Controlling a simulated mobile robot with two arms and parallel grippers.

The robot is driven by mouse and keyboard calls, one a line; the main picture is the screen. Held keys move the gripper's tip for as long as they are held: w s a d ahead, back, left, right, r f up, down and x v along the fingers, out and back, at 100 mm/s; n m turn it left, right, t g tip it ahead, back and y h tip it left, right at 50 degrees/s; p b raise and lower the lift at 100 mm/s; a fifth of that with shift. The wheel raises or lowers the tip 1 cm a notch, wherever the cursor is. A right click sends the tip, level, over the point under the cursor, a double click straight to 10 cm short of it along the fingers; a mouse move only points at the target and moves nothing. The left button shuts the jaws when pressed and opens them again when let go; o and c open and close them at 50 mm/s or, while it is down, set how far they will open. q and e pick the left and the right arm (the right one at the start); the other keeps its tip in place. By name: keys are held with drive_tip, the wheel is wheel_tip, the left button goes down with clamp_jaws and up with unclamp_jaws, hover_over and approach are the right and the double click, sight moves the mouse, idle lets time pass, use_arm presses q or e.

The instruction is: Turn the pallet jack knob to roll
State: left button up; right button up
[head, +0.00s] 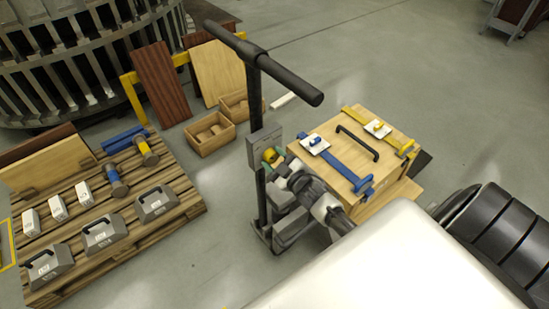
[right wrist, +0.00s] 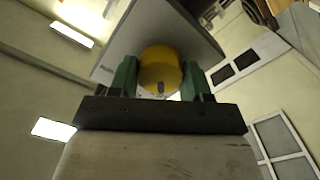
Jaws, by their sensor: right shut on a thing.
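The pallet jack has a black T-handle (head: 252,58) and a grey control plate (head: 264,146) on its column. A yellow knob (head: 269,155) sits on this plate, partly hidden by my gripper. My right gripper (head: 275,156) is at the knob, with its green fingers on either side of it. In the right wrist view, the yellow knob (right wrist: 160,70) is between the two green fingers of the gripper (right wrist: 160,80), in front of the plate (right wrist: 125,42). A small dark mark shows at the knob's lower edge. The plate's lettering is too small to read. My left gripper is not in view.
A wooden crate (head: 379,190) with a black handle and blue and yellow straps stands right of the jack. A pallet (head: 135,225) with grey weights, white blocks and cylinders lies at left. Open wooden boxes (head: 210,147) stand behind. Floor is clear between pallet and jack.

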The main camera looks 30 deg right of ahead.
drive_tip(key=m+p, duration=0.1)
drive_tip(key=m, duration=0.7)
drive_tip(key=shift+m, duration=0.4)
idle(0.4)
drive_tip(key=o, duration=0.9)
drive_tip(key=shift+o, duration=0.2)
drive_tip(key=s+d, duration=0.1)
drive_tip(key=s, duration=1)
drive_tip(key=shift+b, duration=0.45)
drive_tip(key=shift+w+f, duration=0.1)
